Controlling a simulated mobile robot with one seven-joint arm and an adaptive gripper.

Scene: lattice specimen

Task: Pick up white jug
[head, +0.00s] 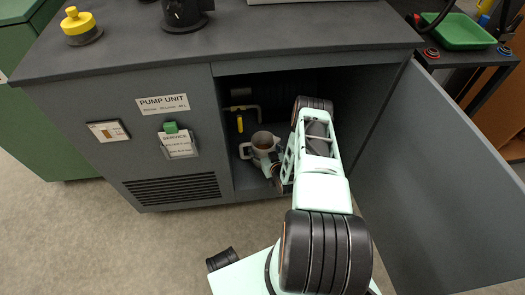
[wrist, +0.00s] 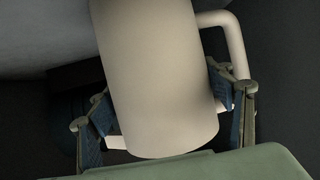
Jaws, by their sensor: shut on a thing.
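The white jug (head: 264,141) is inside the open compartment of the grey cabinet, its mouth facing up and its handle on the left in the head view. In the wrist view the jug (wrist: 160,75) fills the middle, with its handle at the upper right. My gripper (wrist: 168,125) is shut on the jug's body, one finger on each side. In the head view my gripper (head: 273,168) is at the jug's lower side and partly hidden by my arm. I cannot tell whether the jug's base touches the compartment floor.
The cabinet's door (head: 440,180) stands open on the right. Pipes with a yellow-handled valve (head: 240,122) are behind the jug. The compartment's left wall (head: 222,135) is close by. A yellow knob (head: 80,25) and a black fitting (head: 184,14) stand on the cabinet top.

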